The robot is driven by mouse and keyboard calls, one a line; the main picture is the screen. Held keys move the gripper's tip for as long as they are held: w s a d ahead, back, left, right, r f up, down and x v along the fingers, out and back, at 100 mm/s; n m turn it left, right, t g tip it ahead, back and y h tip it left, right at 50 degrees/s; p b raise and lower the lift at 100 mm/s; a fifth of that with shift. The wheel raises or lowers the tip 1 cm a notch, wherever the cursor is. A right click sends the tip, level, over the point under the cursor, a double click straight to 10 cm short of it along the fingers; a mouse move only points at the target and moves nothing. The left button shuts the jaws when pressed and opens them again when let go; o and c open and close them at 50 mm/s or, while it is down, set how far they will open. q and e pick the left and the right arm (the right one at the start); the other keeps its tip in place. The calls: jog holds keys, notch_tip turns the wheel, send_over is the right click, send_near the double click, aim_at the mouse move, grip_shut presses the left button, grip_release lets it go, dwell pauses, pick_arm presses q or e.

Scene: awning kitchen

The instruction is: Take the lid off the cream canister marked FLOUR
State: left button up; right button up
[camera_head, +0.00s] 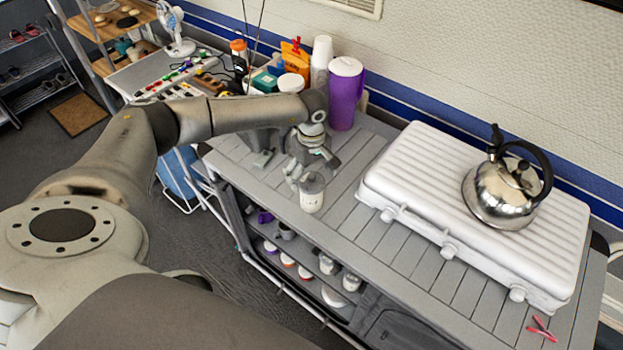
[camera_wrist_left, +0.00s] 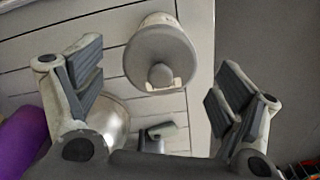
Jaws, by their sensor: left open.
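The small cream canister (camera_head: 312,197) stands upright near the front edge of the grey slatted table, with its grey lid (camera_head: 312,182) on. The lid, with its round knob, also shows from above in the left wrist view (camera_wrist_left: 158,48). Faint marking shows on the canister's front, too small to read. My left gripper (camera_head: 309,170) is just behind and above the canister, fingers spread and empty. In the left wrist view, the lid appears between and beyond the two open fingers (camera_wrist_left: 157,76), with no visible contact. My right gripper is not in view.
A purple pitcher (camera_head: 345,98) and white stacked cups (camera_head: 321,60) stand behind my left gripper. A white ribbed case (camera_head: 430,190) with a steel kettle (camera_head: 503,192) on it fills the right. Shelves below hold jars. Bare slats (camera_head: 345,215) lie right of the canister.

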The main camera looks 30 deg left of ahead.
pick_arm(q)
grip_shut()
dwell(0.4)
